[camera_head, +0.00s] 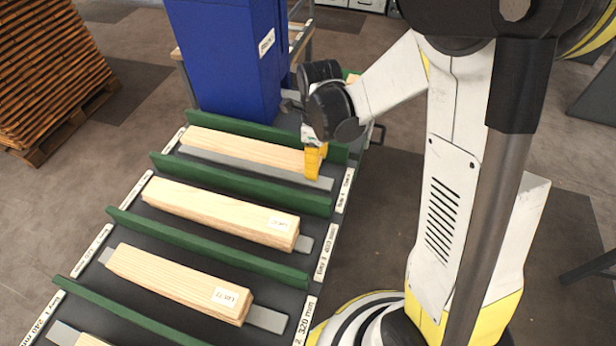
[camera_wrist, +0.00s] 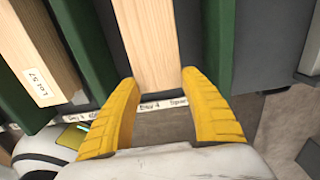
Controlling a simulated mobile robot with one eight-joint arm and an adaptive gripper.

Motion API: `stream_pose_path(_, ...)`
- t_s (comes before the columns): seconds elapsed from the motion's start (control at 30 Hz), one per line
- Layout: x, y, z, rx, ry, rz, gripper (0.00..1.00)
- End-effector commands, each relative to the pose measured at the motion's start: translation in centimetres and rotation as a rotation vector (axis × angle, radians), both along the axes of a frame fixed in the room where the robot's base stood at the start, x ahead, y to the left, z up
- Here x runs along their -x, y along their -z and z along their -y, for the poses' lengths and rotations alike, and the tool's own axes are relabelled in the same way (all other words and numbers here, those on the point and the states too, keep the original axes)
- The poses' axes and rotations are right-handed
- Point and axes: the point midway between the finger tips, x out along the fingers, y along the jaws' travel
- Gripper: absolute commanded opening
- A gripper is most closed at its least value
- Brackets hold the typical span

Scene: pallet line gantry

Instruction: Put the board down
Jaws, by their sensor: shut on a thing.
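A pale wooden board (camera_head: 240,148) lies lengthwise in the far lane of the dark rack, between two green dividers and over a grey strip (camera_head: 255,168). My gripper (camera_head: 314,162) is at the board's right end, its yellow fingers pointing down. In the wrist view, the board (camera_wrist: 147,45) runs up from between the fingers of my gripper (camera_wrist: 158,85), which is shut on its end. Whether the board's underside touches the strip cannot be told. A label reading "Bay 4" (camera_wrist: 148,106) shows below the board's end.
Labelled boards lie in the nearer lanes, one in the second lane (camera_head: 220,212) and one in the third (camera_head: 180,283). Green dividers (camera_head: 240,190) separate the lanes. A tall blue box (camera_head: 225,60) stands close behind the far lane. A stack of brown boards (camera_head: 45,70) is at upper left.

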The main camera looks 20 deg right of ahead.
Motion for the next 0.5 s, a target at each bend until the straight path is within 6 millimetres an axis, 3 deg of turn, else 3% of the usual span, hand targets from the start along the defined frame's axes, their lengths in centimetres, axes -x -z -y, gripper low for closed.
stream_pose_path(0.03, 0.0, 1.1, 0.0, 0.000, 0.000, 0.000, 0.14)
stream_pose_path(0.23, 0.0, 2.7, 0.0, 0.000, -0.001, 0.000, 0.14)
stream_pose_path(0.4, 0.0, 5.2, 0.0, 0.000, -0.001, 0.000, 0.14)
stream_pose_path(0.5, 0.0, 5.4, 0.0, 0.000, -0.001, 0.000, 0.14)
